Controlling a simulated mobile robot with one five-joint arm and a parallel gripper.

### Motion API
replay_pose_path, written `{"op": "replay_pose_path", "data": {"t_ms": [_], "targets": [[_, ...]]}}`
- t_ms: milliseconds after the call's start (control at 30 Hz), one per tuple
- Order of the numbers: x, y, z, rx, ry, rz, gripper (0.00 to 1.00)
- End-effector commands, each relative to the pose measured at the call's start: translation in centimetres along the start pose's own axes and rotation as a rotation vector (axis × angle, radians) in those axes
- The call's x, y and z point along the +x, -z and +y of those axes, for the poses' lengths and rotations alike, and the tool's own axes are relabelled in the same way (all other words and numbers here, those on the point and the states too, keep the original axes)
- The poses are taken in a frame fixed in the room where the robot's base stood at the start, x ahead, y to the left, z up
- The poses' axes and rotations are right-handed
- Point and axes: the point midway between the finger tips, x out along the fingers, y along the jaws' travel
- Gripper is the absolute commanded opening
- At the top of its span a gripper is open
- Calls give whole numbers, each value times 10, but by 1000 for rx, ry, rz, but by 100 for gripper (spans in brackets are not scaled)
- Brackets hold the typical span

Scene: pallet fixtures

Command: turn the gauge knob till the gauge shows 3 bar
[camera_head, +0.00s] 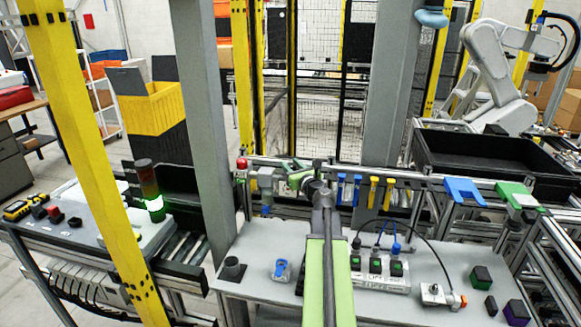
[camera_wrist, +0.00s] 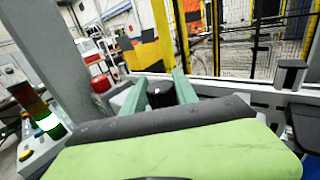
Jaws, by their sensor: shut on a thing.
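My gripper (camera_wrist: 160,90) shows in the wrist view with its two green fingers on either side of a small dark knob (camera_wrist: 160,97), shut on it. The knob is mostly hidden behind my wrist. In the head view, my gripper (camera_head: 297,168) is at the rail along the back of the grey bench, and my own arm covers much of that spot. The gauge's dial and its reading cannot be made out in either view.
A red button (camera_head: 242,163) and a grey fitting (camera_head: 265,179) sit left on the rail. Blue hooks (camera_head: 349,189) and yellow hooks (camera_head: 375,190) hang right. A socket box (camera_head: 381,272) with cables stands on the bench (camera_head: 245,255). A lit stack light (camera_head: 150,190) stands left.

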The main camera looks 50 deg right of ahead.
Motion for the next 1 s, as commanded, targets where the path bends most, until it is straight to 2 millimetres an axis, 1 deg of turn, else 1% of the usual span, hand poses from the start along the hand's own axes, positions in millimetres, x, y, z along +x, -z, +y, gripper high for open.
{"op": "replay_pose_path", "data": {"t_ms": [33, 600, 633, 767, 1000], "targets": [[1, -1, -3, 2, -4, -1, 0], [1, -1, -2, 3, -33, -2, 0], [1, -1, -1, 4, -33, -2, 39], [1, -1, -1, 3, -34, -2, 56], [1, 0, 0, 2, -36, -1, 57]]}}
